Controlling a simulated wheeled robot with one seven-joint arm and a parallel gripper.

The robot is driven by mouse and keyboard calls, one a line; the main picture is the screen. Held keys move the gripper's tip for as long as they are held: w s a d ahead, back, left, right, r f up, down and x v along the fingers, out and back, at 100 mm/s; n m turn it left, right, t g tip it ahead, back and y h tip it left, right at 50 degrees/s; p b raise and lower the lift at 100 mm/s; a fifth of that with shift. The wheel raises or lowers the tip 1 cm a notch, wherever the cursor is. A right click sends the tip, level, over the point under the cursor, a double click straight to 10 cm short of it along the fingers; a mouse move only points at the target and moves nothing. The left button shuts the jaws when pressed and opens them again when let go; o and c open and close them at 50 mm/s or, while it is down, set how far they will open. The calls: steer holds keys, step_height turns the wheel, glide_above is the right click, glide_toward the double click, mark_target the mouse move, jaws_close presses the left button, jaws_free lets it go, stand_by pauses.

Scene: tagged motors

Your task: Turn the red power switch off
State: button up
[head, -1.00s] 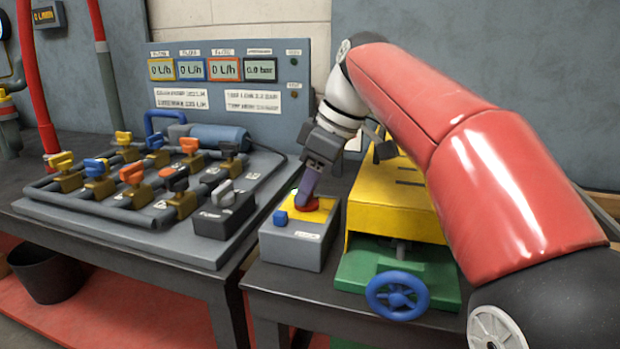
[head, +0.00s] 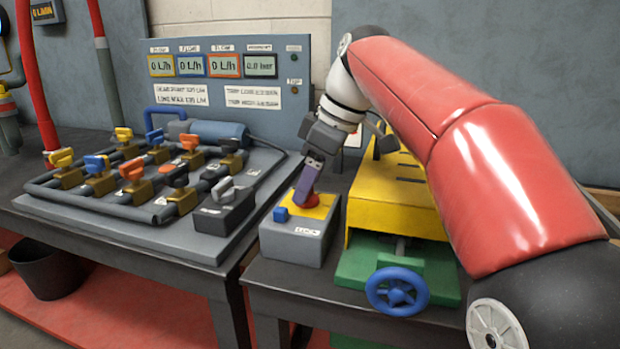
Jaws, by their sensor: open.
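The red switch (head: 312,203) is a red knob on a yellow plate on top of a small grey box (head: 290,240). A blue button (head: 281,215) sits beside it. My gripper (head: 304,195) points down at the red knob from above, with its fingertips right at it and partly hiding it. I cannot tell whether they touch it. The jaws are open, though from this side one finger largely covers the other. The switch's position cannot be made out.
A yellow and green machine with a blue handwheel (head: 397,291) stands close to the right of the box. A pipe board (head: 150,238) with several valves is at left, with a grey-levered black box (head: 224,214) on its near corner. A display panel (head: 225,115) stands behind.

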steer(key=w+p+v, duration=0.1)
steer(key=v, duration=0.6)
steer(key=shift+s+r+p, duration=0.2)
steer(key=shift+s+p, duration=0.2)
steer(key=shift+s, duration=0.15)
